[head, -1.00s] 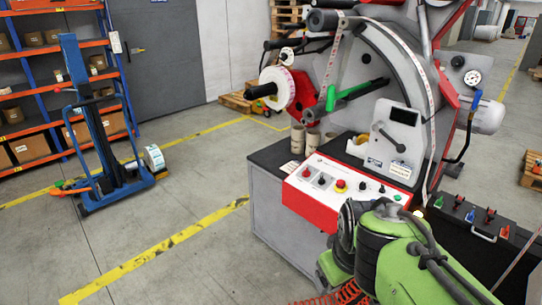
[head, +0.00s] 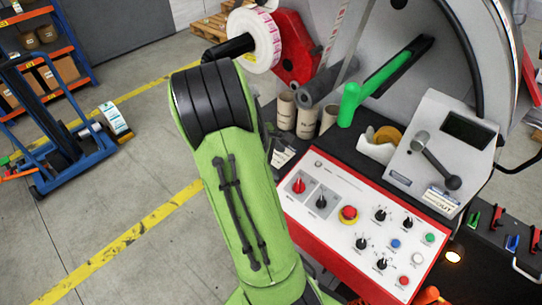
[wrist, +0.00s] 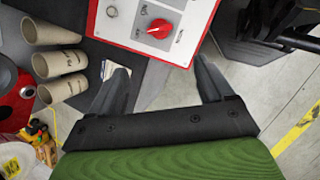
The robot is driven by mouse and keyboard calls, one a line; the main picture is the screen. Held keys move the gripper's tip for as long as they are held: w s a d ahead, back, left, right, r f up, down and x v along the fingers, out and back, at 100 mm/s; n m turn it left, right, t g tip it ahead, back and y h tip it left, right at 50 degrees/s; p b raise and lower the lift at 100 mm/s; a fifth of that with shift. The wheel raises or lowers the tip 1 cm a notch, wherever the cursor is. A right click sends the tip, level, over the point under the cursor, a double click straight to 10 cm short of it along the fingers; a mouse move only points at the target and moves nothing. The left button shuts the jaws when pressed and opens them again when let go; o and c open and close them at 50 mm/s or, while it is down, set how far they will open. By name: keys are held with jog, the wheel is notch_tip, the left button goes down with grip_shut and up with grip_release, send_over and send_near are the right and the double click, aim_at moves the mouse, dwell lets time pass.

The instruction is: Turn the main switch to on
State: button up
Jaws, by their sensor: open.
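The red rotary knob (head: 299,186), which I take for the main switch, sits on a grey plate at the left end of the white control panel (head: 330,170). In the wrist view the red knob (wrist: 160,29) is at the top centre, with small lettering around it; its setting is hard to tell. My gripper (wrist: 162,66) is open and empty. Its fingers spread below the knob in the wrist view, apart from it. In the head view my gripper is hidden behind my green arm.
A black selector (head: 321,202), a red emergency button (head: 348,213) and several small knobs share the panel. Cardboard tubes (head: 306,121) stand behind it, also near the left finger in the wrist view (wrist: 60,62).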

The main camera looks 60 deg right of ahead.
jog(key=b, duration=0.3)
send_near(295, 189)
jog(key=x, duration=0.5)
jog(key=d+x, duration=0.1)
jog(key=x, duration=0.1)
jog(key=shift+s+d+r, duration=0.1)
jog(key=shift+s+r, duration=0.05)
jog(key=shift+s, duration=0.1)
jog(key=shift+c, duration=0.2)
jog(key=c, duration=1)
